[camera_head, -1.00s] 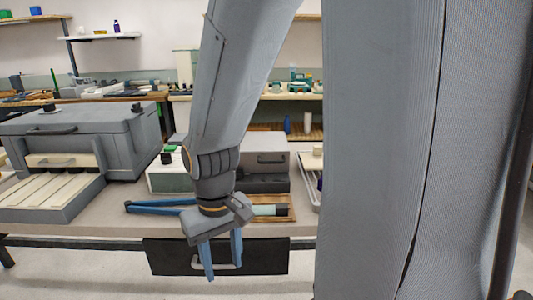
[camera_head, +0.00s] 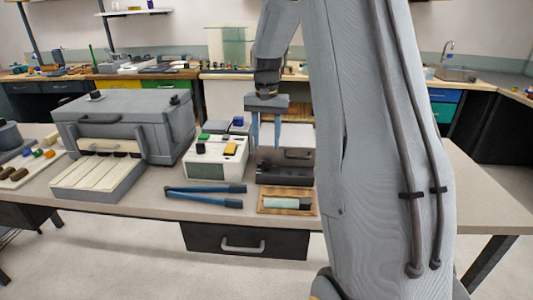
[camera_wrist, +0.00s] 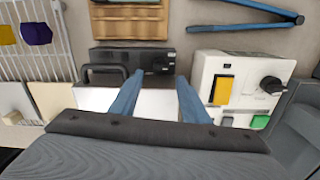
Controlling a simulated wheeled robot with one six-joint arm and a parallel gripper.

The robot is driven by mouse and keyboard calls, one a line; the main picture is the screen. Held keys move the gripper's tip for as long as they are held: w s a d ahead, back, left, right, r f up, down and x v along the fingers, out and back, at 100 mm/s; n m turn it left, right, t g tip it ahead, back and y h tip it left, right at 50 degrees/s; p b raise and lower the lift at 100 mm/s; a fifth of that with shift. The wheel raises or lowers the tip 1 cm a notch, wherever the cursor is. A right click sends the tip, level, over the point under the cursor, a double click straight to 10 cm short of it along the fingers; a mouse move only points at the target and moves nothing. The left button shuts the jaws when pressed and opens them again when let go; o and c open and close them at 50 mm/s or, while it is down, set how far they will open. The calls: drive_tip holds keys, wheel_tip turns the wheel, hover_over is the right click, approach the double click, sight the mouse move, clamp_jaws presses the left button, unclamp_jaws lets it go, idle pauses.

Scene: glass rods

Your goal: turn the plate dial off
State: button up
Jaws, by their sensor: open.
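A white box (camera_head: 208,170) on the bench has a black dial (camera_head: 200,147), a yellow block and a green button on top. In the wrist view, the black dial (camera_wrist: 272,84) is to the right of the yellow block. No label shows clearly which dial is the plate's. My gripper (camera_head: 265,146) is open and empty, fingers pointing down, to the right of the white box and over the dark handled unit (camera_head: 285,175). In the wrist view my gripper (camera_wrist: 160,77) is left of the white box, its fingers apart and clear of the dial.
A large grey furnace (camera_head: 118,120) with knobs on top stands left. Blue tongs (camera_head: 205,196) and a wooden tray (camera_head: 268,209) lie near the bench's front edge. A grey unit with a blue knob (camera_head: 239,121) sits behind the white box. My arm hides the right of the bench.

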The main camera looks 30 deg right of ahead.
sight(266, 161)
drive_tip(key=shift+a+f+p, duration=0.1)
drive_tip(key=shift+f+p, duration=0.55)
drive_tip(key=shift+f, duration=2.55)
drive_tip(key=c, duration=1.1)
drive_tip(key=shift+o, duration=0.2)
drive_tip(key=shift+n, duration=0.8)
drive_tip(key=shift+r, duration=0.1)
drive_tip(key=o, duration=1.1)
drive_tip(key=shift+c, duration=0.2)
drive_tip(key=shift+r+b, duration=0.75)
drive_tip(key=shift+r, duration=3.1)
